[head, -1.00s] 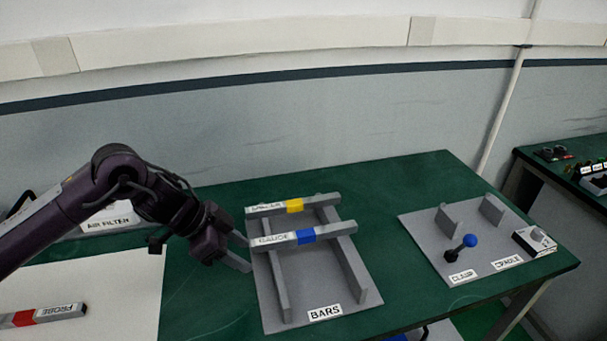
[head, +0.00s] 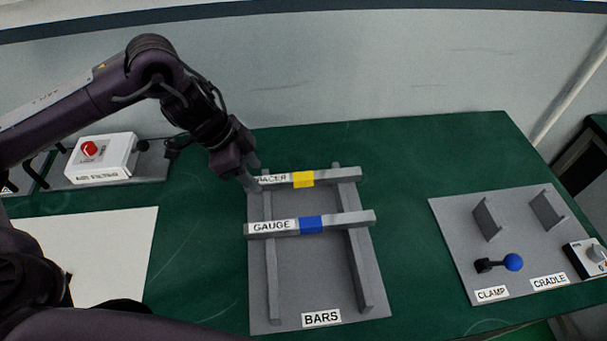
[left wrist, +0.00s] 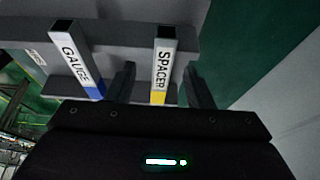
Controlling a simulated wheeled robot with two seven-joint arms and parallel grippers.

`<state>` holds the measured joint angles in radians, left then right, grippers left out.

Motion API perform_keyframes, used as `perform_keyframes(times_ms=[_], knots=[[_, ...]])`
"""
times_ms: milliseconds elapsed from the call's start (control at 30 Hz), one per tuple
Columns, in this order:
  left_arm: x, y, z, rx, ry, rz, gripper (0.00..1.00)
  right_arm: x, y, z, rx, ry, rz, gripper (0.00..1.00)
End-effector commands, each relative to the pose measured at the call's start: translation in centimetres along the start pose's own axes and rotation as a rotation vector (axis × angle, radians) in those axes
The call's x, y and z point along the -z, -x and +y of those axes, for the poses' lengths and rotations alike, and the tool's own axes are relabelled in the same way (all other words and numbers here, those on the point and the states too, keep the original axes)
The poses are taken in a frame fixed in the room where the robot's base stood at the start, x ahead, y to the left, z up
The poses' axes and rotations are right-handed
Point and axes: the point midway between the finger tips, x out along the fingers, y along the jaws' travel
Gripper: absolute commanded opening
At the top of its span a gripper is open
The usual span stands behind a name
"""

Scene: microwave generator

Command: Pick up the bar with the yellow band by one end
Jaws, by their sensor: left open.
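The bar with the yellow band (head: 303,180), labelled SPACER, lies across the two rails at the back of the BARS rack (head: 284,321). Its left end is partly hidden behind my left gripper (head: 252,180). The left gripper is open at that left end. In the left wrist view, the SPACER bar (left wrist: 162,66) runs between the two open fingers (left wrist: 160,85), with a finger to each side and a gap visible. The blue-banded GAUGE bar (head: 311,224) lies in front, parallel to it; it also shows in the left wrist view (left wrist: 77,57). My right gripper is not in view.
To the right is a grey plate (head: 462,227) with a clamp, its blue knob (head: 513,262), and a cradle. An air filter box (head: 102,158) stands at the back left, beyond a white sheet (head: 85,255). Green table between rack and clamp plate is clear.

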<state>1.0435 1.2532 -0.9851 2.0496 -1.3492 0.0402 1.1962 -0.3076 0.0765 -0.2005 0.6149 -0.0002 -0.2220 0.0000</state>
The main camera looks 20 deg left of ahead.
Motion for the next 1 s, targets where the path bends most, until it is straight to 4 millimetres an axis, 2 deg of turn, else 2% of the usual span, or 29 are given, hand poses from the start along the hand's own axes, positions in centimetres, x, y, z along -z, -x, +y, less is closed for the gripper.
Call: perform_keyframes(times_ms=[33,200,467,567,833,1000], knots=[[0.2,-0.6,0.0,-0.004,0.0,-0.001,0.47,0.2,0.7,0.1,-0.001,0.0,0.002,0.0],[0.1,-2.7,-0.1,-0.002,0.0,0.0,0.47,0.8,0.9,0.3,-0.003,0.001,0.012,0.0],[0.1,-3.1,-0.1,0.001,-0.001,0.0,0.47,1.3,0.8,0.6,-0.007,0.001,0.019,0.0],[0.1,-3.1,-0.1,0.0,0.0,0.0,0.37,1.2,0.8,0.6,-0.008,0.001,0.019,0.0],[0.1,-3.1,-0.1,0.0,0.0,0.0,0.01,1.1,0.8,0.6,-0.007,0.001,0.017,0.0],[0.1,-3.1,-0.1,0.001,0.0,0.002,0.0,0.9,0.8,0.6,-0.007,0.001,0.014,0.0]])
